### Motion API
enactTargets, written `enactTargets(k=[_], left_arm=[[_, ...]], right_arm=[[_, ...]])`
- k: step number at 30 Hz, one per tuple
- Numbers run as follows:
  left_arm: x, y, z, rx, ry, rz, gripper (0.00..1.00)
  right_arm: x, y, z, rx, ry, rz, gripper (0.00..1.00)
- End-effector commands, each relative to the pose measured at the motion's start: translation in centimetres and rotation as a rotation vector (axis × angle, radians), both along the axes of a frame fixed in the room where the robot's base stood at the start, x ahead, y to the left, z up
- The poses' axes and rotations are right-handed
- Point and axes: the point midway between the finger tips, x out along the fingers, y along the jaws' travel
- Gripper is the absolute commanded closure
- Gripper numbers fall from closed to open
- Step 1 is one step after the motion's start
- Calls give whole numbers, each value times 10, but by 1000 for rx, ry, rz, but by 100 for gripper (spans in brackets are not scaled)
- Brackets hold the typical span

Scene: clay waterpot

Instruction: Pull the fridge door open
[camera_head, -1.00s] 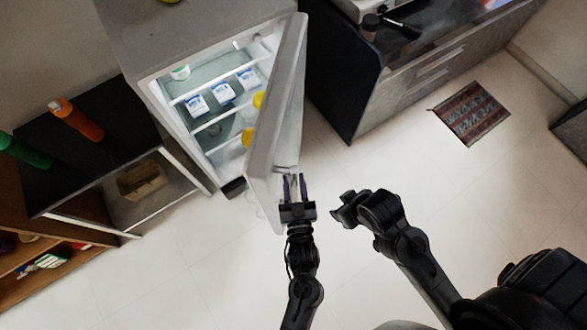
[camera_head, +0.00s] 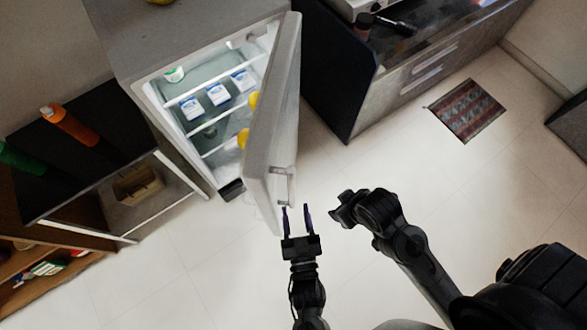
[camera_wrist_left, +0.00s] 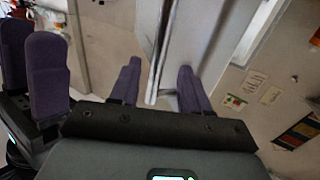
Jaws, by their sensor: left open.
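The fridge (camera_head: 180,45) stands at the upper left in the head view, with its grey door (camera_head: 272,120) swung well open. A slim handle (camera_head: 281,185) is near the door's lower end. My left gripper (camera_head: 297,209) is open and empty just below the handle, apart from it. In the left wrist view, the door's edge (camera_wrist_left: 160,50) shows beyond and between my left fingers (camera_wrist_left: 160,85). My right gripper (camera_head: 338,208) hangs to the right of the left one; its two purple fingers appear apart in the left wrist view (camera_wrist_left: 32,65).
A dark low shelf (camera_head: 95,140) with an orange bottle (camera_head: 68,125) is left of the fridge. A dark counter (camera_head: 340,75) is to its right, close to the open door. A patterned mat (camera_head: 467,110) lies on the clear pale floor.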

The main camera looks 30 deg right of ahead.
Motion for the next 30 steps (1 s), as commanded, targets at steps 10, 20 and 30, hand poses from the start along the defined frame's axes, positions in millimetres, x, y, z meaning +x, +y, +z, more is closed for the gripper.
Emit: enactTargets(k=[10,20,30], left_arm=[[-23,8,0,0,0,0,54],[-23,8,0,0,0,0,69],[13,58,-10,35,111,36,100]], right_arm=[[0,2,-2,7,0,-5,45],[0,2,-2,7,0,-5,45],[0,0,-3,-1,1,1,45]])
